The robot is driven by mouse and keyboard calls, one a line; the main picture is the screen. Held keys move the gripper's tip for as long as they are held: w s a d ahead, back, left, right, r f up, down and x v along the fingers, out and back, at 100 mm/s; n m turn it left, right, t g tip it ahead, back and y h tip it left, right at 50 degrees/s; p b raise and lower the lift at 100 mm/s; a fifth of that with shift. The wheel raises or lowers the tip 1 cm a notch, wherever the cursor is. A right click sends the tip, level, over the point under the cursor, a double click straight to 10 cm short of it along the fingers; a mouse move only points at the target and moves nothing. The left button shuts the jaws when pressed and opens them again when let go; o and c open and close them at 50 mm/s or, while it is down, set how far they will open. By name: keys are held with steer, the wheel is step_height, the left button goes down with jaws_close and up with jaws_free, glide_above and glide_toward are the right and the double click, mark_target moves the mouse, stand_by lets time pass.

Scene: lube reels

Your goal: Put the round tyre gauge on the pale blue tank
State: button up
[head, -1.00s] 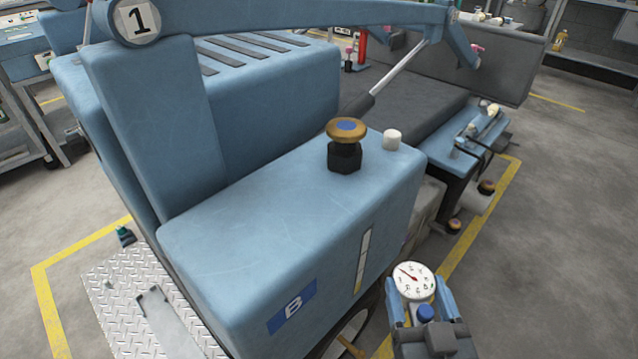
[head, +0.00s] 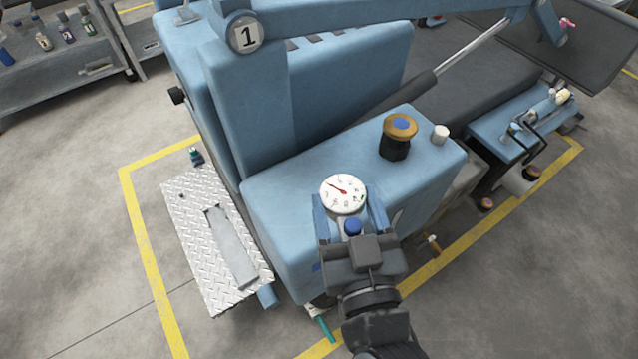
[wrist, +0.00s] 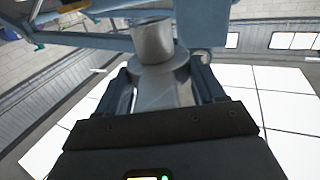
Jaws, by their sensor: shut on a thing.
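The round tyre gauge (head: 344,193) has a white dial with a red needle and a blue knob below it. My gripper (head: 350,215) is shut on the gauge, with a blue finger on each side of it. In the head view the gauge overlaps the near part of the pale blue tank (head: 285,215); I cannot tell whether it touches the tank. In the wrist view the back of the gauge (wrist: 152,42) shows as a grey cylinder and disc between the fingers. The tank's letter label is mostly hidden behind my gripper.
A brass-topped filler cap (head: 400,132) and a small white cap (head: 440,135) stand on the tank's far right part. A blue arm marked 1 (head: 246,33) rises behind. A checker-plate step (head: 200,225) lies at left. The tank top's left part is clear.

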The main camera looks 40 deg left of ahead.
steer(key=w+a+f, duration=0.4)
steer(key=a, duration=0.1)
steer(key=w+a+f, duration=0.2)
steer(key=w, duration=0.1)
steer(key=shift+a+f, duration=0.15)
steer(key=shift+a, duration=0.2)
step_height(320, 180, down, 4)
steer(key=b, duration=0.3)
steer(key=shift+f+b, duration=0.15)
steer(key=shift+b, duration=0.2)
steer(key=o, duration=1.3)
steer(key=shift+r+p, duration=0.25)
steer(key=shift+p, duration=0.05)
